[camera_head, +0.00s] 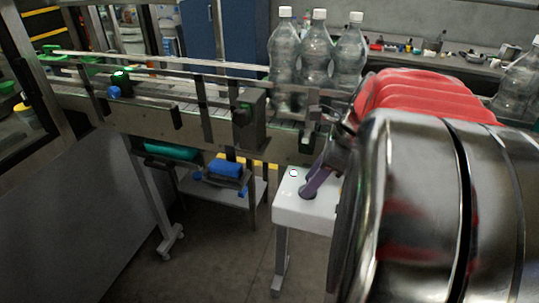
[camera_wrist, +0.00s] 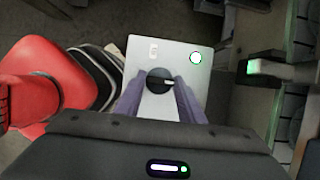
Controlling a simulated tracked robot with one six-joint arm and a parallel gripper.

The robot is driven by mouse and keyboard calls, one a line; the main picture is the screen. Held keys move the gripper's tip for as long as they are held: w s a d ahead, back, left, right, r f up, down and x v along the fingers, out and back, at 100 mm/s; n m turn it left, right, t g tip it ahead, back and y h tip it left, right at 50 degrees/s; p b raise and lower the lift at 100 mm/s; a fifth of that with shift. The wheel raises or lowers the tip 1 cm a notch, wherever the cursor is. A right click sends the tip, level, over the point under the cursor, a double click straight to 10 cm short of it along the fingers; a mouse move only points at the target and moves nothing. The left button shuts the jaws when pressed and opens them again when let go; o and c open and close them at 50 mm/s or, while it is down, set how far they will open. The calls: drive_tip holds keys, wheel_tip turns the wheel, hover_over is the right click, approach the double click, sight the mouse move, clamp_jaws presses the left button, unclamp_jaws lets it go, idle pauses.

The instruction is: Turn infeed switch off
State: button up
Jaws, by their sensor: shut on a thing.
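The infeed switch is a dark round knob (camera_wrist: 159,81) on a white control box (camera_wrist: 143,50). The box also shows in the head view (camera_head: 290,211), on a post below the conveyor. In the head view my gripper (camera_head: 309,191) reaches down onto the box top. The fingers hide part of the knob.
A conveyor (camera_head: 165,120) with rails runs behind the box, carrying several clear bottles (camera_head: 315,55). A low shelf (camera_head: 225,188) with a blue item stands beneath it. My red and metal arm fills the right of the head view. Floor lies open at lower left of the box.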

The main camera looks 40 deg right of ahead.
drive_tip(key=shift+n+y, duration=0.3)
drive_tip(key=shift+n, duration=0.1)
drive_tip(key=n+g, duration=0.1)
drive_tip(key=n, duration=0.2)
drive_tip(key=shift+d+f+y, duration=0.1)
drive_tip(key=shift+y, duration=0.3)
drive_tip(key=n+g, duration=0.1)
drive_tip(key=n, duration=0.1)
drive_tip(key=n+g, duration=0.1)
drive_tip(key=n, duration=0.2)
drive_tip(key=shift+w+y, duration=0.2)
drive_tip(key=shift+y, duration=0.1)
drive_tip(key=n+g, duration=0.1)
drive_tip(key=n, duration=0.3)
drive_tip(key=shift+w+g, duration=0.15)
drive_tip(key=shift+g, duration=0.25)
drive_tip(key=n, duration=0.2)
drive_tip(key=n+g+h, duration=0.1)
drive_tip(key=n, duration=0.2)
drive_tip(key=shift+w+g, duration=0.1)
drive_tip(key=shift+g, duration=0.2)
drive_tip(key=o, duration=1)
drive_tip(key=shift+o, duration=0.2)
